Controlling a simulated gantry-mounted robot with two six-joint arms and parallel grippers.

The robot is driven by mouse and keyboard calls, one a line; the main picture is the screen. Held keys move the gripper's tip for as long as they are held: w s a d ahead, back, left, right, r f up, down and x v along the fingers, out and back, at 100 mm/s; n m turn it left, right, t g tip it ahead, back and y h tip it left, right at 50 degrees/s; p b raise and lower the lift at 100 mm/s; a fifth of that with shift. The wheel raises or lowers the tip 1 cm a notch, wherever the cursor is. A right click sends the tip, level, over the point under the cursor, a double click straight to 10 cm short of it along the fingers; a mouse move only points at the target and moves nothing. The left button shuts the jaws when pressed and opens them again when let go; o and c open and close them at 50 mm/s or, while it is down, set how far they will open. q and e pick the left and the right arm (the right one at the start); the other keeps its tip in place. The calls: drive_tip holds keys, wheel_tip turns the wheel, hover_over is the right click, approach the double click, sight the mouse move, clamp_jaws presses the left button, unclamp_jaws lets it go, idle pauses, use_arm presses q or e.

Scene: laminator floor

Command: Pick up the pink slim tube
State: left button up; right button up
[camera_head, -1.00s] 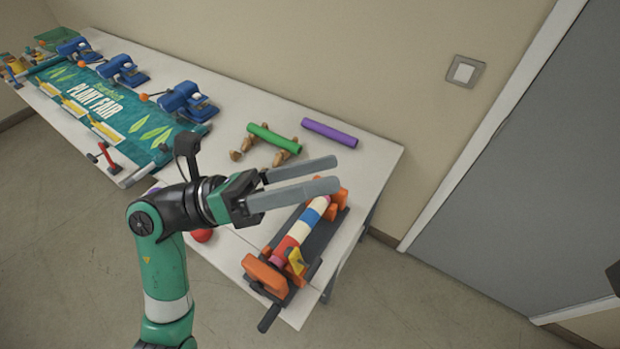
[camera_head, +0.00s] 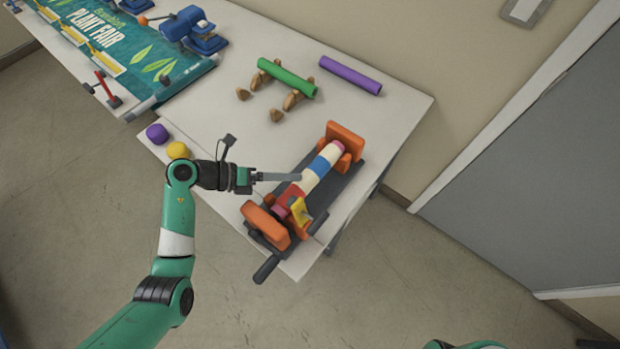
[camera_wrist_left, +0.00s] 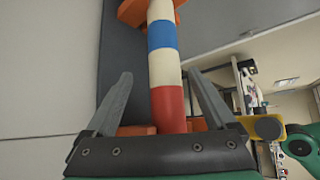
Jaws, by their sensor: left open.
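A striped tube of red, white and blue bands (camera_head: 320,166) lies in an orange and dark grey clamp stand (camera_head: 345,187) at the table's near right end. Pink shows at its far end (camera_head: 337,147) and beside its near end (camera_head: 280,211); I cannot tell whether these are one slim pink tube running through the bands. My left gripper (camera_head: 296,177) is at the tube's left side in the head view. In the left wrist view the open fingers (camera_wrist_left: 160,78) appear on either side of the tube's white and red bands (camera_wrist_left: 167,103), with gaps. My right gripper is not in view.
A yellow part (camera_head: 300,211) and a dark handle (camera_head: 266,269) are at the stand's near end. A green tube (camera_head: 287,78) rests on brown supports, with a purple tube (camera_head: 350,75) beyond.

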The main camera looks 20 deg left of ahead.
sight(304, 177)
use_arm(q)
drive_tip(key=b+x, duration=0.2)
drive_tip(key=x, duration=0.2)
drive_tip(key=shift+w+d, duration=0.1)
drive_tip(key=shift+d, duration=0.3)
drive_tip(key=shift+w+d, duration=0.25)
drive_tip(key=shift+d, duration=0.05)
clamp_jaws()
